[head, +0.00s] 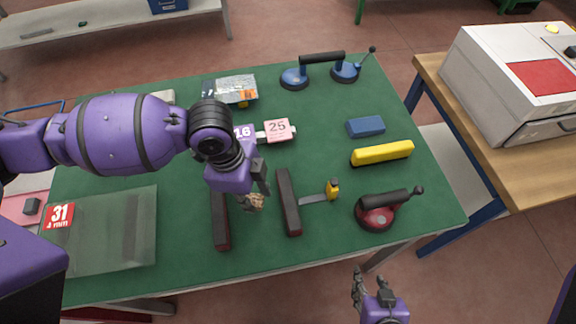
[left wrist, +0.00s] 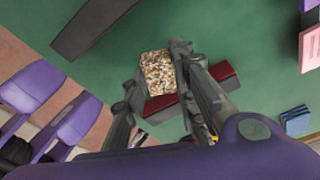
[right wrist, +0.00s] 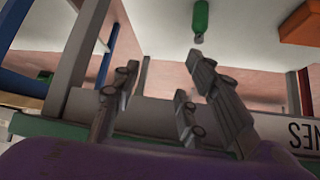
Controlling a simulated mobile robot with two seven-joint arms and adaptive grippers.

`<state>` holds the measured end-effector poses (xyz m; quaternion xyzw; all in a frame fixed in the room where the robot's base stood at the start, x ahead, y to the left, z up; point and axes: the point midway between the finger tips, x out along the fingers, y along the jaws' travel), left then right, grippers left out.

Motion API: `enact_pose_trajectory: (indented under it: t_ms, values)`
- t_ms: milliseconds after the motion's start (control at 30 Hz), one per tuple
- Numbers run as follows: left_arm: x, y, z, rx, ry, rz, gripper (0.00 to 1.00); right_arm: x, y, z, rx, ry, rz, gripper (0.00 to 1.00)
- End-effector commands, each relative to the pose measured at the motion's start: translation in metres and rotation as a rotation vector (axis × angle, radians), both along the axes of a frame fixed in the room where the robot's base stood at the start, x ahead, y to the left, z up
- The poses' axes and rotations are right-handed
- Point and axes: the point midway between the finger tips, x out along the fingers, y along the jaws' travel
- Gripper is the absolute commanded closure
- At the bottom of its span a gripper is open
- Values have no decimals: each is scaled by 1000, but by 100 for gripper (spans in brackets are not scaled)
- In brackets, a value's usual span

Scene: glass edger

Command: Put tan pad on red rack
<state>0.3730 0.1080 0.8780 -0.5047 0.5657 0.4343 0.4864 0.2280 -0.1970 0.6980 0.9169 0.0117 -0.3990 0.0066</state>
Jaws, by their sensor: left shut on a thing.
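The tan pad (head: 255,203) is a small speckled block, shut between the fingers of my left gripper (head: 259,196). In the left wrist view the pad (left wrist: 158,72) shows between the fingertips. Two long dark bars with red sides, a left bar (head: 221,222) and a right bar (head: 288,202), lie on the green table; they look like the red rack. The pad appears above the gap between them; its height is hard to tell. My right gripper (head: 358,283) is beyond the front table edge, with fingers apart and empty in the right wrist view (right wrist: 160,85).
Right of the bars are a yellow-ended tool (head: 332,190), a red suction lifter (head: 378,210), a yellow block (head: 382,153) and a blue block (head: 365,127). A glass sheet (head: 115,240) lies at left. A double suction lifter (head: 322,65) stands at the back.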

Motion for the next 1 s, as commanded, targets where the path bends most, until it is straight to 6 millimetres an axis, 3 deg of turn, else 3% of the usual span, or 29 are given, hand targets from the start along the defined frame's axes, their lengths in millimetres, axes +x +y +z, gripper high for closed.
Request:
enact_pose_trajectory:
  t_ms: [333,367,500,833,1000]
  values:
    - [-1,0,-9,0,2,1,84,-8,-1,-7,-1,19,1,60]
    - [-1,0,-9,0,2,1,73,-9,-1,-8,-2,22,1,60]
    - [-1,0,-9,0,2,1,55,-11,-3,-9,-6,26,4,60]
    - [-1,0,-7,0,2,0,55,-10,-6,-7,-12,22,6,60]
    - [0,1,12,0,-1,1,55,-6,-5,-3,-10,13,5,60]
